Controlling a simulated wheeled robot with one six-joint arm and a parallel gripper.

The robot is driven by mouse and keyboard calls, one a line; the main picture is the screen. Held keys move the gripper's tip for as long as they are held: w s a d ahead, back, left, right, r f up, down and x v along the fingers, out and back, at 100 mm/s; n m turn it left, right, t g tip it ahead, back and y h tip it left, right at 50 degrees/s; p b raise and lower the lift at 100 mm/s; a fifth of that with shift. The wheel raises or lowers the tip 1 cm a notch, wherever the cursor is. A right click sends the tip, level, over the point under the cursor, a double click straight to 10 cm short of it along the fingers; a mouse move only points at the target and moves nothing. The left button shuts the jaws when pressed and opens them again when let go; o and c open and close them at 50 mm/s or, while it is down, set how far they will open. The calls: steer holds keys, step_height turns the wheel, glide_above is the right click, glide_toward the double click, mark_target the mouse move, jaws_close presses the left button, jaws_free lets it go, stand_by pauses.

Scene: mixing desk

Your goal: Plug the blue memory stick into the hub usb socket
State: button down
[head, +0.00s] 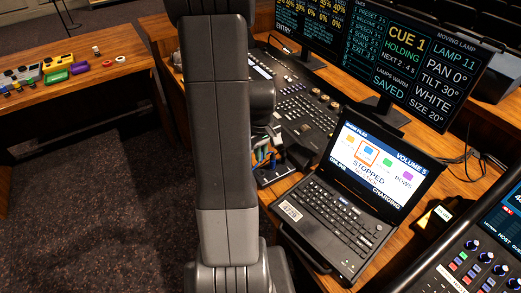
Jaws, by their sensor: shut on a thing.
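My gripper (272,132) shows only in part in the head view, low over the desk to the right of my large arm link and left of the laptop. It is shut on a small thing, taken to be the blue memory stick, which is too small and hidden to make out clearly. Small blue and green items show just below it at the desk's edge. I cannot make out the hub or its usb socket for certain; my arm covers part of that area.
An open laptop (345,226) stands on the wooden desk, close to the right. A mixing desk (318,103) and two monitors (405,62) stand behind. A second console (480,262) is at the lower right. A side table (110,76) with several small coloured items is at the left, across open carpet.

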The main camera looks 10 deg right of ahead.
mark_target(261, 173)
steer(key=shift+f+b, duration=1.9)
steer(key=shift+f, duration=0.9)
steer(key=shift+f+b, duration=0.5)
steer(key=shift+b, duration=0.15)
steer(key=c, duration=1.5)
jaws_free()
step_height(261, 173, up, 14)
steer(key=shift+f, duration=0.1)
step_height(261, 173, down, 14)
steer(key=shift+r, duration=0.35)
